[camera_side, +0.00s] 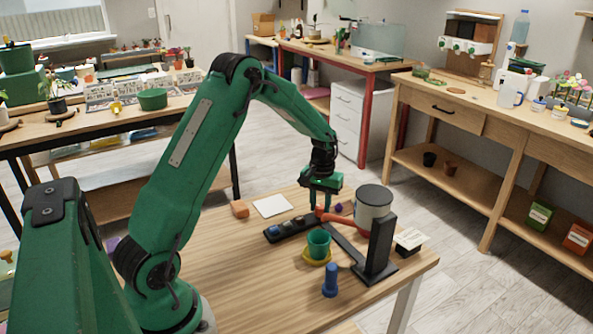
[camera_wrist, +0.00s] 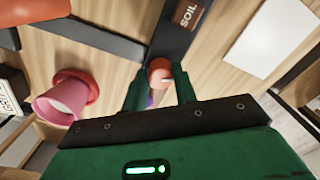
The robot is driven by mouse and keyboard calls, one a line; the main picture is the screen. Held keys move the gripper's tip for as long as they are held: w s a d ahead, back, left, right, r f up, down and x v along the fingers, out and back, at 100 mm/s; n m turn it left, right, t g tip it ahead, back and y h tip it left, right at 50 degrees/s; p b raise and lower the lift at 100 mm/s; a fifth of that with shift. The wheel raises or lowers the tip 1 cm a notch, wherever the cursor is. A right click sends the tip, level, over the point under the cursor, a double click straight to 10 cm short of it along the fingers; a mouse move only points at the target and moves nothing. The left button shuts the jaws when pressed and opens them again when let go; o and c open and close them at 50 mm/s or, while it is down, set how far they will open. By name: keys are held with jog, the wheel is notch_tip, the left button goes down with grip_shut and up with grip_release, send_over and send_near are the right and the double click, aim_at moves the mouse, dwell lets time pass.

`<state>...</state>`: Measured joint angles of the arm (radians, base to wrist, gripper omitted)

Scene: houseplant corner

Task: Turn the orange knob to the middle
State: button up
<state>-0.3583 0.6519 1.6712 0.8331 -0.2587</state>
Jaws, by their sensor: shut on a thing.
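The orange knob (camera_wrist: 160,74) sits on a black strip (camera_wrist: 172,42) and shows between my fingertips in the wrist view. My gripper (camera_wrist: 160,84) is shut on it, one green finger on each side. In the side view my gripper (camera_side: 321,207) points down at the right end of the black strip (camera_side: 284,231), and its fingers mostly cover the knob. Which way the knob points cannot be told. A brown "SOIL" label (camera_wrist: 188,15) is on the strip in the wrist view.
A green cup (camera_side: 318,244) on a yellow saucer, a blue object (camera_side: 330,281) and a grey cylinder (camera_side: 372,207) by a black stand (camera_side: 381,247) are close by. The table's front left is clear.

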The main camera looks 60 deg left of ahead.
aim_at(321, 207)
jog(key=m, duration=0.5)
jog(key=shift+w, duration=0.2)
jog(key=shift+r, duration=0.1)
jog(key=o, duration=1)
jog(key=shift+c, duration=0.2)
jog(key=shift+s, duration=0.1)
notch_tip(321, 207, up, 8)
jog(key=shift+f, duration=0.25)
jog(key=shift+r, duration=0.1)
